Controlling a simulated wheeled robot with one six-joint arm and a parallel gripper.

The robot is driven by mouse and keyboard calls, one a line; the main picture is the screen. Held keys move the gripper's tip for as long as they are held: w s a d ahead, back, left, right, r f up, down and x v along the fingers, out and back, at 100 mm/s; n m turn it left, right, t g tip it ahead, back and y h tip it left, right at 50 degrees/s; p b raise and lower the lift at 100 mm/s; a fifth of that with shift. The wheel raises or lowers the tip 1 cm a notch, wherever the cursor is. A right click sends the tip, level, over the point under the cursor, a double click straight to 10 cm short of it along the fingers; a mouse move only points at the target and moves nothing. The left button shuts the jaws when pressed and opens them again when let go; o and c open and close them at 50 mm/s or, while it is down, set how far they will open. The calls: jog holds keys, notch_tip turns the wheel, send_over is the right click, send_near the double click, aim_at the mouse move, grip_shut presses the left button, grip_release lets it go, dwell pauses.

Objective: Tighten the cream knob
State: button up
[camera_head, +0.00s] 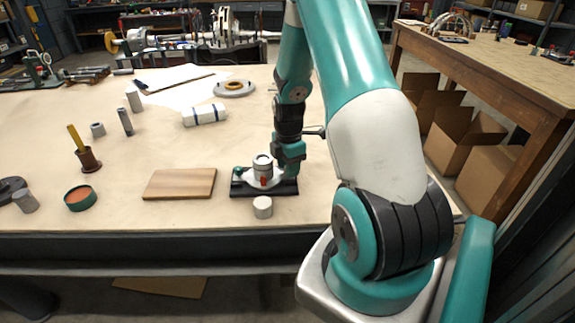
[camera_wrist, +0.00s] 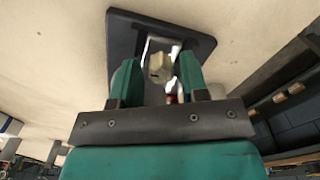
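A grey-white cylindrical casing (camera_head: 263,170) with a red part on its front stands on a black base (camera_head: 245,189) near the table's front edge. A green knob (camera_head: 240,172) is on its left side. My gripper (camera_head: 289,170) points down at the casing's right side and hides that side in the head view. In the wrist view a cream knob (camera_wrist: 159,66) shows between the two green fingers of my gripper (camera_wrist: 159,60), with the black base (camera_wrist: 122,38) beyond. The fingers look apart, with a gap on either side of the knob.
A small grey-white cylinder (camera_head: 262,207) stands just in front of the base. A wooden board (camera_head: 180,184) lies to its left. A white roll with dark bands (camera_head: 205,115) and a ring-shaped part (camera_head: 234,88) lie farther back. The table's front edge is close.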

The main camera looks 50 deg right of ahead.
jog(key=c, duration=0.6)
jog(key=shift+c, duration=0.2)
